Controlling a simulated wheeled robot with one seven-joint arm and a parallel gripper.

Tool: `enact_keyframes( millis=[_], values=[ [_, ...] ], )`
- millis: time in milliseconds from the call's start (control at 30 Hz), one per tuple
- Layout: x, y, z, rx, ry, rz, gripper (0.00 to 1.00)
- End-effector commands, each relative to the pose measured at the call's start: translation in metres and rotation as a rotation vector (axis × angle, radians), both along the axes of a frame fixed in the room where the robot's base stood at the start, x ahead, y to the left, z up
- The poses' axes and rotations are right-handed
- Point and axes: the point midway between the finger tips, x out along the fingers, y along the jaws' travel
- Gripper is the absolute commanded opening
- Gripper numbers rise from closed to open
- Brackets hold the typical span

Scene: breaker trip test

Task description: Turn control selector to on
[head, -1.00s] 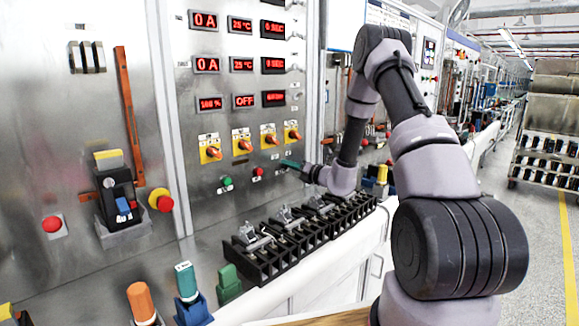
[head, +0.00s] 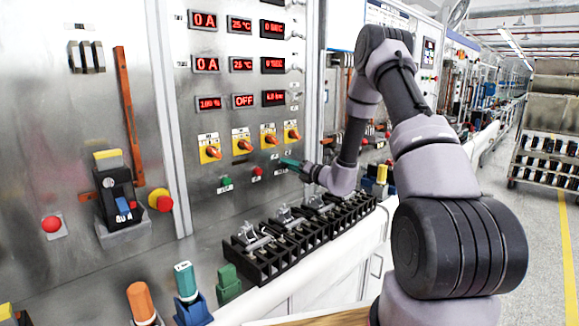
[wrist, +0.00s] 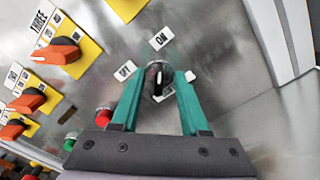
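The control selector (wrist: 158,79) is a small round black knob with a white pointer line, on the steel panel in the wrist view. An OFF label (wrist: 124,70) is up and left of it, and an ON label (wrist: 161,38) is above it. The pointer line stands roughly upright in that view; its exact setting is hard to tell. My gripper (wrist: 160,82) has its two green fingers apart, one on each side of the knob, with small gaps visible. In the head view my gripper (head: 290,163) is at the panel and the knob is hidden.
Orange rotary switches on yellow plates (head: 241,143) are left of my gripper. A green button (head: 225,180) and a red button (head: 257,171) are nearby. Black terminal blocks (head: 262,262) line the ledge below. Red displays (head: 243,101) are above.

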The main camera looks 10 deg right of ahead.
Motion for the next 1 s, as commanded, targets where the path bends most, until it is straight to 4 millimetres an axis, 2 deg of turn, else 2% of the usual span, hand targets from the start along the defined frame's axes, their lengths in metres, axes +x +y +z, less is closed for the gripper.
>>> enact_keyframes(
  millis=[267,700,833,1000],
  values=[
    [-0.006,-0.004,0.0,-0.001,0.0,0.001,0.45],
    [-0.074,-0.047,0.0,0.002,0.001,-0.001,0.45],
    [-0.086,-0.055,0.0,0.0,0.001,-0.001,0.45],
    [-0.091,-0.058,0.0,0.0,-0.001,0.001,0.45]
  ],
)
